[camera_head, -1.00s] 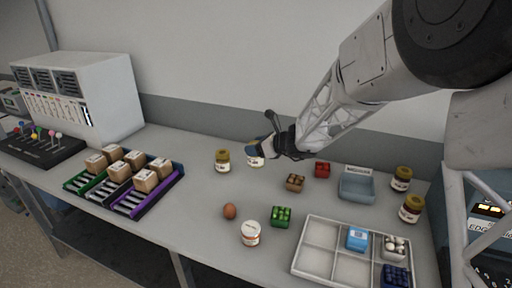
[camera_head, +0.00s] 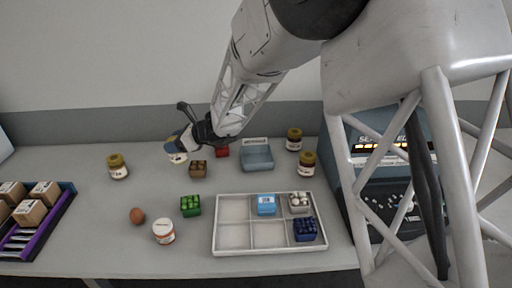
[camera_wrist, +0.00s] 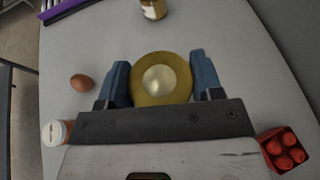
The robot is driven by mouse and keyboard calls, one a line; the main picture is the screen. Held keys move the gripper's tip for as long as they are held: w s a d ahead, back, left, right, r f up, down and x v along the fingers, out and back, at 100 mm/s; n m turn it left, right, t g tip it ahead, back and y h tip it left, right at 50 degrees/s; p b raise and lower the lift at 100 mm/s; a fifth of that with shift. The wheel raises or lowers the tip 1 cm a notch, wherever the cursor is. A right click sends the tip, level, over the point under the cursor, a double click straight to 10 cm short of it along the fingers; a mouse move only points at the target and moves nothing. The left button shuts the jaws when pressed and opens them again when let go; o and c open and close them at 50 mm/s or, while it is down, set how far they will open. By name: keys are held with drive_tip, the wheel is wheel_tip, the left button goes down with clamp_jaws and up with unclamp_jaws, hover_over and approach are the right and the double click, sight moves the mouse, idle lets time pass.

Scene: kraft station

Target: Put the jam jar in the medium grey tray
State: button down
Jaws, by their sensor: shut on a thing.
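My gripper (camera_head: 177,146) is shut on a gold-lidded jar (camera_head: 177,158); in the wrist view the jar's round lid (camera_wrist: 161,79) sits between the blue fingers. The jar's label is mostly hidden, so I cannot read whether it is jam. Three similar gold-lidded jars stand apart: one at left (camera_head: 118,167) and two at right, a back one (camera_head: 294,139) and a front one (camera_head: 307,165). A grey-blue open tray (camera_head: 257,163) is at the back, right of my gripper. A larger pale grey divided tray (camera_head: 233,249) lies at the front.
A green punnet (camera_head: 190,206), white-lidded tub (camera_head: 163,231) and egg (camera_head: 137,215) are in front. The divided tray holds a blue box (camera_head: 266,205) and two punnets.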

drive_tip(key=s+d+f+m+t, duration=0.1)
drive_tip(key=s+d, duration=0.2)
drive_tip(key=d, duration=1.2)
drive_tip(key=s+d+f+m+t, duration=0.1)
drive_tip(key=s+d+f, duration=0.1)
drive_tip(key=d, duration=1.2)
drive_tip(key=shift+s+d+h, duration=0.3)
drive_tip(key=shift+s+d, duration=0.05)
drive_tip(key=shift+s, duration=0.45)
drive_tip(key=shift+w+f, duration=0.1)
drive_tip(key=shift+w, duration=0.05)
drive_tip(key=w+a+f, duration=0.1)
drive_tip(key=w+a, duration=0.1)
drive_tip(key=w, duration=1.3)
drive_tip(key=shift+w+a+f, duration=0.2)
drive_tip(key=shift+w+a, duration=0.05)
drive_tip(key=shift+a, duration=0.05)
drive_tip(key=shift+f, duration=1.75)
drive_tip(key=shift+f, duration=0.1)
drive_tip(key=shift+c, duration=1.3)
unclamp_jaws()
